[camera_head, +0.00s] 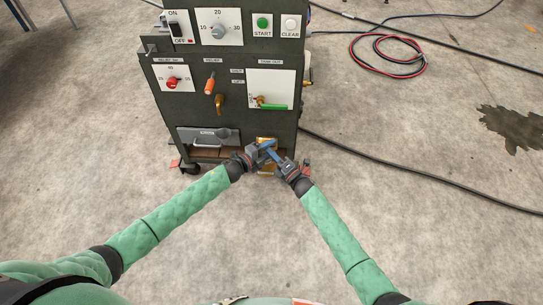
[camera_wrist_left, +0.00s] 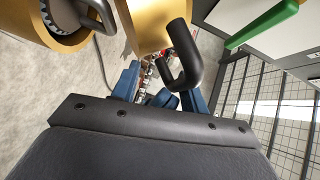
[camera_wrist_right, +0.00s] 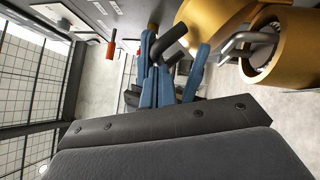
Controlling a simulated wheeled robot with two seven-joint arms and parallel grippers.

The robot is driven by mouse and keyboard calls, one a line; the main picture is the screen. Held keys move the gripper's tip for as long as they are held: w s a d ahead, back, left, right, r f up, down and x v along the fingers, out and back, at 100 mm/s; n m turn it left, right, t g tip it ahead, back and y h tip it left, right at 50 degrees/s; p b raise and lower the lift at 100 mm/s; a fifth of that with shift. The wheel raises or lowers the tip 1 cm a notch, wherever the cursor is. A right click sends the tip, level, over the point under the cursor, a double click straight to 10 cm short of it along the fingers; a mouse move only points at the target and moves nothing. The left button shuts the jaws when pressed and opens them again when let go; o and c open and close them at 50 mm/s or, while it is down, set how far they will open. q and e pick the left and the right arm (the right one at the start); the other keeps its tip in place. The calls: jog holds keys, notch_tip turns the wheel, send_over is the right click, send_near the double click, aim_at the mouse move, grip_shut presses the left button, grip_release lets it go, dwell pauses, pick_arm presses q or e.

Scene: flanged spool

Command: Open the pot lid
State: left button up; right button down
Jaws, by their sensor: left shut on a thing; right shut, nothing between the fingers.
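A brass-coloured pot (camera_head: 265,139) sits low at the front of the dark machine, mostly hidden by my grippers in the head view. In the left wrist view, a gold cylinder (camera_wrist_left: 82,40) with a ring-toothed opening and grey metal loop is at top left. Beside it is another gold part (camera_wrist_left: 150,22) with a bent black handle (camera_wrist_left: 183,50). The right wrist view shows the gold cylinder (camera_wrist_right: 292,50) and black handle (camera_wrist_right: 168,42) too. My left gripper (camera_head: 266,145) is shut on the black handle, its grip partly hidden. My right gripper (camera_head: 276,157) is shut and empty, close beside the left.
The machine (camera_head: 230,110) carries knobs, switches, an orange-handled lever (camera_head: 210,86) and a green handle (camera_head: 275,107). A black cable (camera_head: 400,173) runs along the floor at right. A red-and-black hose coil (camera_head: 388,55) lies farther back. Floor in front is clear.

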pick_arm(q)
jog(key=shift+s+a+f, duration=0.1)
jog(key=shift+a+f, duration=0.1)
jog(key=shift+f, duration=0.1)
